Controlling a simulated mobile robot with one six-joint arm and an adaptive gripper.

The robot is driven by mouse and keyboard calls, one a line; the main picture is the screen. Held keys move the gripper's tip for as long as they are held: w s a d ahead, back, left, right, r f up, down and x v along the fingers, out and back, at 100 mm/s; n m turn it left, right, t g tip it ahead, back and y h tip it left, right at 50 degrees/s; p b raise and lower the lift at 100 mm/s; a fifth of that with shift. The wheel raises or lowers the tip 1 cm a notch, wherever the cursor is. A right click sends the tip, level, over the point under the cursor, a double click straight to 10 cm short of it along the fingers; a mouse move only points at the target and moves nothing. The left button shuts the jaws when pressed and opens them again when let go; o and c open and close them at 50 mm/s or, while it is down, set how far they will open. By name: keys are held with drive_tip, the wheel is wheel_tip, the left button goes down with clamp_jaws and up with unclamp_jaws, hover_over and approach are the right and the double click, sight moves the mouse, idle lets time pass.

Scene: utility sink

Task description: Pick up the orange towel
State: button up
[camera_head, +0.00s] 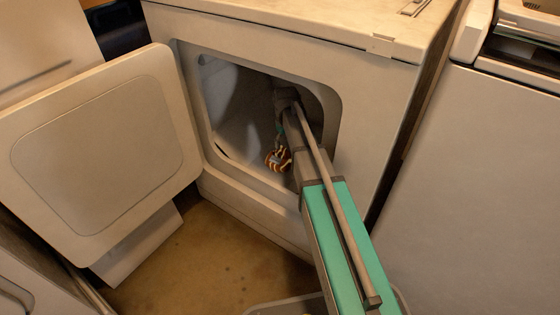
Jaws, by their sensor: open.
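My arm reaches from the lower right through the round-cornered opening of a white front-loading machine (255,190). At the arm's end, inside the drum, my gripper (278,158) hangs low near the opening's lower edge. It is small and dim there, with orange, white and dark bands around it. It is open. I cannot tell whether any of the orange belongs to a towel or to the gripper itself. No orange towel shows clearly anywhere in view. Part of the drum's inside is hidden behind my arm and in shadow.
The machine's door (100,155) stands wide open to the left. A second white appliance (480,190) stands close on the right. Brown floor (190,260) is bare in front of the machine. A grey container rim (285,303) shows at the bottom edge.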

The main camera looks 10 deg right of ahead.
sight(285, 148)
drive_tip(key=shift+f+b, duration=1.5)
drive_tip(key=shift+f, duration=0.35)
clamp_jaws()
